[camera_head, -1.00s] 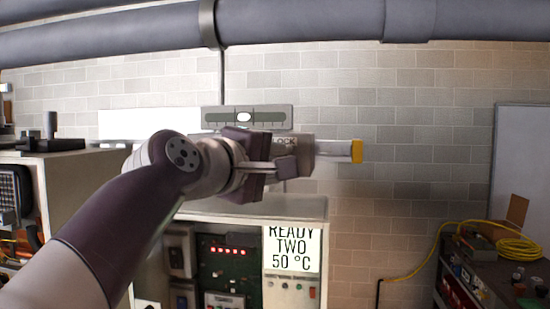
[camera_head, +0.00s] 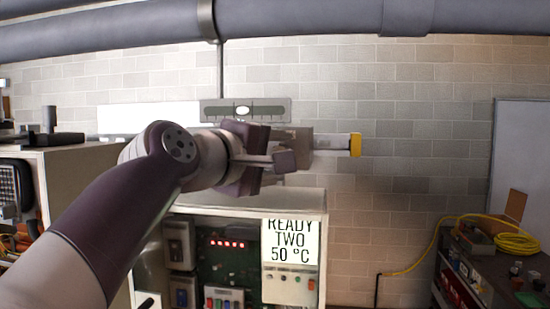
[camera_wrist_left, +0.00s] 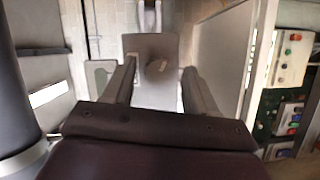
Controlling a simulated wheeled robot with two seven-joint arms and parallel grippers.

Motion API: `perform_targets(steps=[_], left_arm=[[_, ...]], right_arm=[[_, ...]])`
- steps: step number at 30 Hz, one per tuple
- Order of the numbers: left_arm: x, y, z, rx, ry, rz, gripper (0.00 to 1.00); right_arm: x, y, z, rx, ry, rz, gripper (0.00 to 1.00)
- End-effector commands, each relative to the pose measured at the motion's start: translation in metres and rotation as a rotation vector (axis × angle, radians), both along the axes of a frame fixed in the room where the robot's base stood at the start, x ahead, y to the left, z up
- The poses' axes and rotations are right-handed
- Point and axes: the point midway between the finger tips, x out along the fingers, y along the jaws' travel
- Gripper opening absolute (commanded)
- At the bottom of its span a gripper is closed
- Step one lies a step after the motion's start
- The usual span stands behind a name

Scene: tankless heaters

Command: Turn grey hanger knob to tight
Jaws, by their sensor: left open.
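In the left wrist view, a grey knob (camera_wrist_left: 157,67) stands out from a grey plate (camera_wrist_left: 150,46). It shows between and beyond the two fingers of my left gripper (camera_wrist_left: 157,80). The fingers are open, one on each side, and no contact with the knob is visible. In the head view my left gripper (camera_head: 288,160) is in front of the grey hanger body (camera_head: 325,143), which has a bar with a yellow end (camera_head: 355,145). There the gripper hides the knob and most of the plate. My right gripper is not in view.
A heater cabinet (camera_head: 315,205) with a "READY TWO 50 °C" display (camera_head: 290,246) stands just below the gripper. A grey gauge strip (camera_head: 268,106) is on the wall behind. Large pipes (camera_head: 300,20) run above. A cart (camera_head: 480,262) with yellow hose stands at right.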

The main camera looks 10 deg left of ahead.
Motion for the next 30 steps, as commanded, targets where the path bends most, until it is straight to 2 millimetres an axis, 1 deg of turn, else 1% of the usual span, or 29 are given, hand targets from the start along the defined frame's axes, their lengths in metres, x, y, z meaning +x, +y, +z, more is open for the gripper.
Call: perform_targets(steps=[2, 5, 9, 12, 13, 15, 18, 30], left_arm=[[-0.009, 0.004, -0.003, 0.000, -0.004, 0.002, 0.57], [-0.031, 0.013, -0.003, -0.001, -0.006, 0.004, 0.57], [-0.069, 0.028, -0.001, 0.001, -0.006, 0.006, 0.57], [-0.094, 0.038, 0.004, 0.002, -0.004, 0.006, 0.57], [-0.098, 0.039, 0.014, 0.002, 0.001, 0.004, 0.57], [-0.105, 0.042, 0.015, 0.002, 0.003, 0.002, 0.57], [-0.112, 0.044, 0.012, 0.001, 0.002, 0.000, 0.57], [-0.115, 0.045, 0.008, 0.001, 0.000, -0.001, 0.57]], right_arm=[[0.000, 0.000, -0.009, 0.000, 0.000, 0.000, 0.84], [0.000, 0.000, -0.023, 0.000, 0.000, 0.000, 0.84], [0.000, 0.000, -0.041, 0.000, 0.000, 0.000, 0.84], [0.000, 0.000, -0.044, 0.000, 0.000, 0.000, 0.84], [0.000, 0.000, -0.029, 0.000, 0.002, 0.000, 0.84], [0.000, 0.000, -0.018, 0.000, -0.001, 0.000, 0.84], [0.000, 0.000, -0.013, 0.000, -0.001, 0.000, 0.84], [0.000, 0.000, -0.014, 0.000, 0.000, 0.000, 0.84]])
